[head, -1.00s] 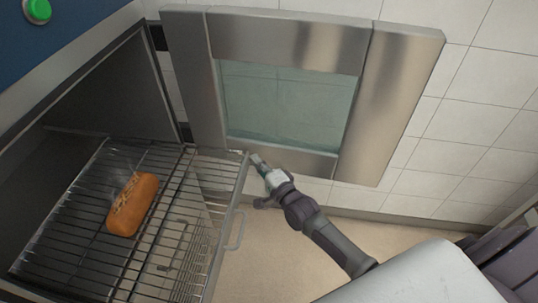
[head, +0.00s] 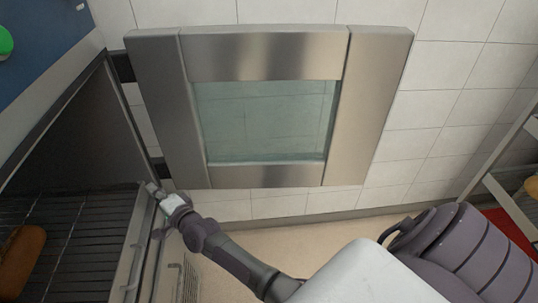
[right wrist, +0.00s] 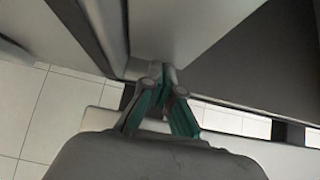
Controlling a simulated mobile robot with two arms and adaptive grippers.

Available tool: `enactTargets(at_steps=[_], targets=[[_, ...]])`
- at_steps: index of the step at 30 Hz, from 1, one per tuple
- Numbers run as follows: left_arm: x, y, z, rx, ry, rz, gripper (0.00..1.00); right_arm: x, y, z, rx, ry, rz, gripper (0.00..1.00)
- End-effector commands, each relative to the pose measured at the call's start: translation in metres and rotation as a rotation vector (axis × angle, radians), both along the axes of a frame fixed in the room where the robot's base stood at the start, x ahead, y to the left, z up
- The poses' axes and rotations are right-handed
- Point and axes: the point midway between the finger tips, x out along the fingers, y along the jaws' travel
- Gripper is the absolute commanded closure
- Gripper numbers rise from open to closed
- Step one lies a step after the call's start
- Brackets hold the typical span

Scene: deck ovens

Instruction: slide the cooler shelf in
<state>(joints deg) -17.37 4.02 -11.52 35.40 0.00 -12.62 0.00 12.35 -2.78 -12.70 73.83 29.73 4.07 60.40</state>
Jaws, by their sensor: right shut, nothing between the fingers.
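The wire cooler shelf (head: 78,225) is at the lower left in the head view, largely within the cooler opening, its left part cut off by the picture edge. An orange-brown loaf (head: 20,258) lies on it. My right gripper (head: 155,190) is shut and empty at the far corner of the shelf's front edge. It seems to touch that edge, but I cannot be sure. In the right wrist view my right gripper's shut fingertips (right wrist: 162,75) are against or close to a grey surface. My left gripper is not in view.
The cooler's door (head: 265,55), steel with a glass pane, stands open behind my right gripper. A tiled wall (head: 450,110) is behind it. A rack (head: 510,190) stands at the right edge. The beige floor between is clear.

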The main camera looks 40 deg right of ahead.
Motion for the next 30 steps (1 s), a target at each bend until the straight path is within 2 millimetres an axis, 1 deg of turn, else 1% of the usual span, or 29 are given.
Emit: enactTargets(at_steps=[1, 3, 9, 30], targets=[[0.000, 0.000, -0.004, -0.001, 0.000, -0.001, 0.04, 0.005, 0.007, -0.001, 0.003, -0.001, 0.001, 1.00], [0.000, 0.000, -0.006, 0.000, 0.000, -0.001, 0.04, 0.009, 0.014, -0.001, 0.002, 0.000, 0.001, 1.00], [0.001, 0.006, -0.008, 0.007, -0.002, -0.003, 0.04, 0.016, 0.023, 0.000, 0.001, 0.000, 0.001, 1.00], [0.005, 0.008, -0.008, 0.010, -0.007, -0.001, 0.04, 0.017, 0.028, 0.004, 0.002, -0.005, 0.006, 1.00]])
